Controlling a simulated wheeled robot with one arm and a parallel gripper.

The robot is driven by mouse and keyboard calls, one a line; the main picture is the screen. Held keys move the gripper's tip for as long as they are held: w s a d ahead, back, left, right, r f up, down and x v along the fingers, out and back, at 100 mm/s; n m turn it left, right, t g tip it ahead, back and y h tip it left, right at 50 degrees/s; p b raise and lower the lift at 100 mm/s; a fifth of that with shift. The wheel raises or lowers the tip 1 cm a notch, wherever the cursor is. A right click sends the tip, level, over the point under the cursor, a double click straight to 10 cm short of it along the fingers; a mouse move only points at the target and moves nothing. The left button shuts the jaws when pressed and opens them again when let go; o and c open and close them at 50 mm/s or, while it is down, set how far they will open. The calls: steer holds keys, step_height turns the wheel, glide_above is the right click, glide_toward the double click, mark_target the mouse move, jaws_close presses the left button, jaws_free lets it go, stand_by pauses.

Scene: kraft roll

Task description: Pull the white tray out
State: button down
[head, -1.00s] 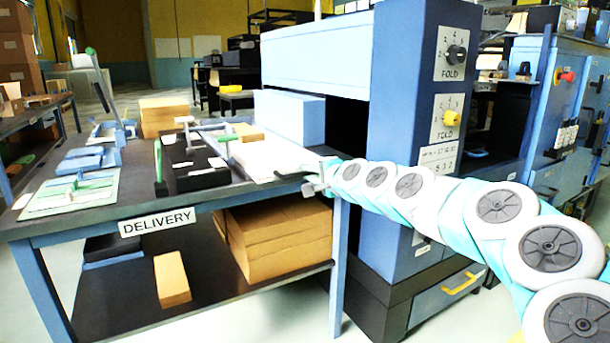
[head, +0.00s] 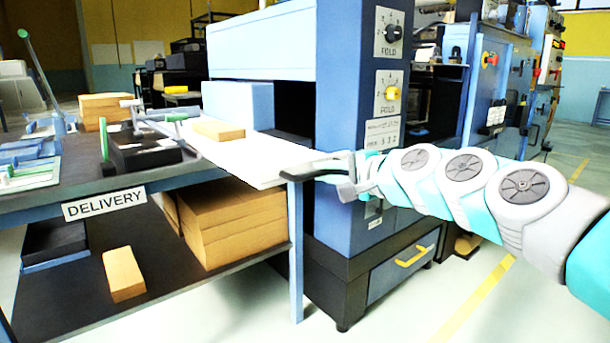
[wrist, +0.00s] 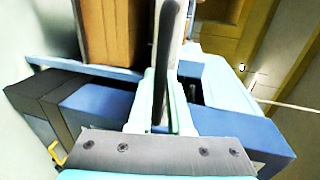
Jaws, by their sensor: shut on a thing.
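The white tray (head: 245,158) is a flat pale sheet on the right end of the delivery table in the head view. A small tan block (head: 218,130) lies on it. My gripper (head: 305,172) is at the tray's right front edge, just beyond the table's right end. In the wrist view its two pale fingers are closed on both sides of a thin dark-grey strip (wrist: 167,50), which looks like the tray's edge seen end-on. The fingers hide the exact contact.
The blue machine (head: 345,130) with fold knobs stands close behind and right of the gripper. A light-blue box (head: 238,104) stands behind the tray. A black fixture (head: 140,150) sits left of it. Floor at front right is open.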

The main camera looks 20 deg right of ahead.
steer(key=shift+f+b+v, duration=0.2)
steer(key=shift+b+v, duration=0.1)
steer(key=shift+v, duration=0.65)
steer(key=shift+f+b+v, duration=0.2)
steer(key=shift+b+v, duration=0.05)
steer(key=shift+v, duration=0.7)
steer(key=shift+s, duration=0.1)
steer(key=c, duration=0.8)
jaws_free()
steer(key=shift+d, duration=0.1)
steer(key=shift+c, duration=0.2)
steer(key=v, duration=0.7)
steer(key=shift+s, duration=0.4)
